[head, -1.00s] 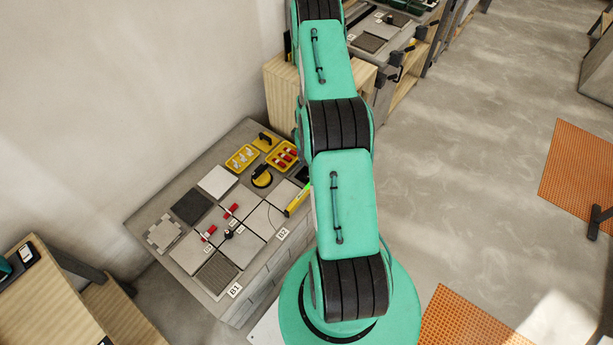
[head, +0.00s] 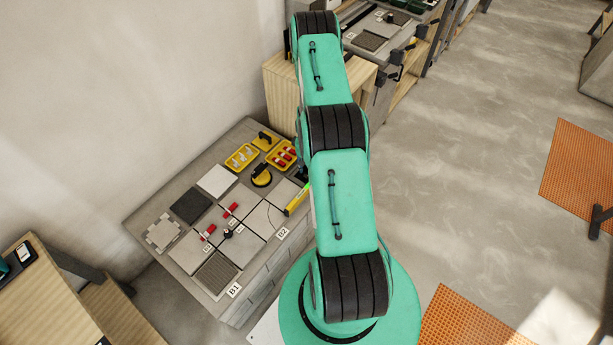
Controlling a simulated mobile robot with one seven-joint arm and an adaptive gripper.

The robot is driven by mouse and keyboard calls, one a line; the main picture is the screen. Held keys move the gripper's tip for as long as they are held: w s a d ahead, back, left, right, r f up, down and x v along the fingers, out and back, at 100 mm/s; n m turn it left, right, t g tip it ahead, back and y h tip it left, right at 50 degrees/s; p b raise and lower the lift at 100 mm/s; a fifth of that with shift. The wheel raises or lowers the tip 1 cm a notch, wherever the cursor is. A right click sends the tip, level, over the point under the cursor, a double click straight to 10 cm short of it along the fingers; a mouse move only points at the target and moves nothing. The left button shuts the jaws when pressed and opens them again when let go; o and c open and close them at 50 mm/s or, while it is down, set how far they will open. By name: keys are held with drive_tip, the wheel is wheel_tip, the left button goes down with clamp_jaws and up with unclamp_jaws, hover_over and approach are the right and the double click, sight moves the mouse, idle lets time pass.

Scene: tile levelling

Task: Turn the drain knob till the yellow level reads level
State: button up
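The yellow level (head: 297,202) lies slanted at the right edge of the tile bench, with a bright green spot at its upper end. My arm covers the space just right of it. Its reading is too small to make out. A small black knob-like piece (head: 227,233) stands among the light tiles; I cannot tell whether it is the drain knob. A dark ribbed grate (head: 216,272) is set at the bench's front corner. My gripper is hidden behind my arm, so its fingers and any hold do not show.
The bench (head: 150,214) also carries red clips (head: 209,231), a yellow tray of white pieces (head: 242,157), a yellow tray of red pieces (head: 281,155) and a black-and-yellow round tool (head: 261,176). A wooden cabinet (head: 283,88) stands behind. Open floor lies to the right.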

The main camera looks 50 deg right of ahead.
drive_tip(key=shift+f+b, duration=0.6)
drive_tip(key=shift+f, duration=3)
clamp_jaws()
